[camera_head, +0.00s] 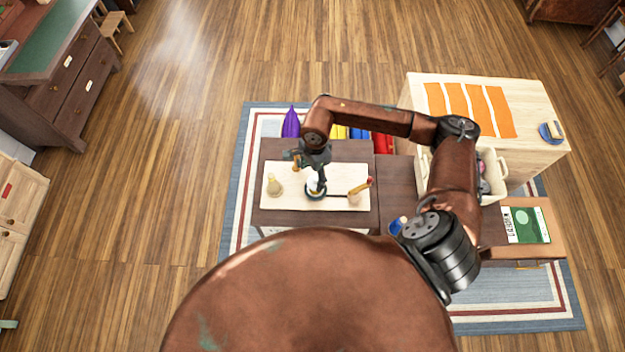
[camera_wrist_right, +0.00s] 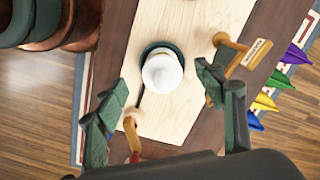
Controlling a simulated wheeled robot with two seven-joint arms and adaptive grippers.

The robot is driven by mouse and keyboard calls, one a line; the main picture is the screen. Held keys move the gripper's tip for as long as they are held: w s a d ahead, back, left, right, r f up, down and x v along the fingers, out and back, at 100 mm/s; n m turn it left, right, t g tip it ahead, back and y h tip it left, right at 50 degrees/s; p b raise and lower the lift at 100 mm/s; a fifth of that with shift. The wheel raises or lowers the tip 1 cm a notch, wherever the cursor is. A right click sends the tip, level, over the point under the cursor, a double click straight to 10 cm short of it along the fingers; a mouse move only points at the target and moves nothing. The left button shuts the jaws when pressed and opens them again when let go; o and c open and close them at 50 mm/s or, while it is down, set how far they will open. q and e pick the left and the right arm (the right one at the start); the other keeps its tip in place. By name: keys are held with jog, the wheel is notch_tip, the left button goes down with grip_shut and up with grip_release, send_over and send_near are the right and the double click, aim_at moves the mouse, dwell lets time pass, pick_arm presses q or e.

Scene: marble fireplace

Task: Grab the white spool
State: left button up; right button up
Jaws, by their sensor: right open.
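The white spool (camera_head: 313,184) stands on a dark round base on a pale board (camera_head: 335,177) on the dark wooden table. In the right wrist view the white spool (camera_wrist_right: 162,73) shows from above, upright, near the middle. My right gripper (camera_head: 316,168) is over the spool and partly hides it in the head view. In the wrist view its two fingers (camera_wrist_right: 160,92) are spread wide, one on each side of the spool, with no visible contact. The gripper is open and empty. My left gripper is not in view.
A pale wooden piece (camera_head: 273,186) stands left of the spool, and a tool with a red-tipped handle (camera_head: 360,188) lies right of it. Colored pointed objects (camera_head: 291,122) are behind the table. A pale cabinet (camera_head: 540,120) with orange strips stands at the right.

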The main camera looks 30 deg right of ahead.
aim_at(316, 182)
jog(key=shift+d+f+h, duration=0.3)
jog(key=shift+d+f, duration=0.6)
jog(key=shift+f, duration=0.15)
jog(key=shift+a+f+p, duration=0.15)
jog(key=shift+f+p, duration=0.25)
jog(key=shift+f, duration=2.4)
jog(key=shift+c, duration=0.4)
jog(key=c, duration=1.2)
jog(key=shift+r, duration=0.1)
